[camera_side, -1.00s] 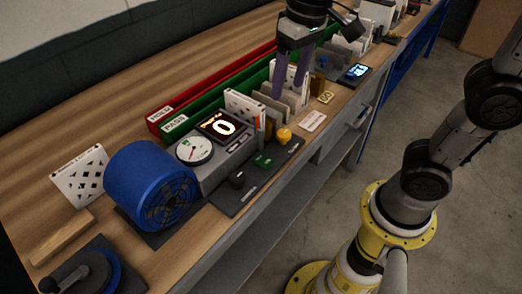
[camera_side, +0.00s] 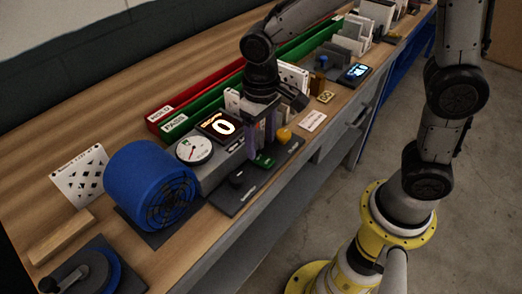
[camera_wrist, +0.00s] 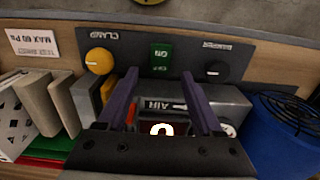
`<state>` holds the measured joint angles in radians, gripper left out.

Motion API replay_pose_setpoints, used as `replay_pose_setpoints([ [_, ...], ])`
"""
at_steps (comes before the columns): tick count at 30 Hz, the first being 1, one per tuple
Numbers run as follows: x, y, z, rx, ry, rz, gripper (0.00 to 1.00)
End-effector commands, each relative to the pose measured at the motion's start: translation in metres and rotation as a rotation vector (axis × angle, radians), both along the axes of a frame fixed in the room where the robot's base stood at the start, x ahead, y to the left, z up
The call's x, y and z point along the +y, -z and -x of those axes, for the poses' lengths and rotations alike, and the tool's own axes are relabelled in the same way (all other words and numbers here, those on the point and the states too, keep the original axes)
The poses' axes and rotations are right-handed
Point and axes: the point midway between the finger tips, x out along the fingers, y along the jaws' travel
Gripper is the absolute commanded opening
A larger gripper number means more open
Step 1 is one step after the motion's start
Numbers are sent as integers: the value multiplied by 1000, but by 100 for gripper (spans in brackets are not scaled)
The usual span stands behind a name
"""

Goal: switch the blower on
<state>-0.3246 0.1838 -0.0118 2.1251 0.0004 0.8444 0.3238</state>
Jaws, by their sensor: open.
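The blue blower (camera_side: 150,182) stands on the bench at the left, its dark grille facing front. It also shows at the right of the wrist view (camera_wrist: 285,125). The green ON/OFF switch (camera_wrist: 160,60) sits on the dark control panel (camera_wrist: 130,45), between a yellow clamp knob (camera_wrist: 99,61) and a black damper knob (camera_wrist: 217,69). The switch also shows in the side view (camera_side: 263,161). I cannot tell which way it is set. My gripper (camera_wrist: 160,77) is open and empty, its purple fingers pointing down close to the switch, apart from it as far as I can see.
A lit display (camera_side: 222,126) reads 0 beside a round dial gauge (camera_side: 194,149). Green and red trays (camera_side: 180,95) lie behind. White filter boxes and grey dividers stand to the right. A wood block (camera_side: 62,238) and a crank device (camera_side: 80,275) lie front left.

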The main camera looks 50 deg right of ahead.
Motion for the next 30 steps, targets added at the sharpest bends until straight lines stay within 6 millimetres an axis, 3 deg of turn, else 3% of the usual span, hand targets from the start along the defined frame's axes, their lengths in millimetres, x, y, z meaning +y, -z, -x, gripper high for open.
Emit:
replay_pose_setpoints([
  [7,0,32,0,2,0,1,68],
  [19,0,39,0,0,0,0,68],
  [30,0,38,0,-1,0,0,3],
])
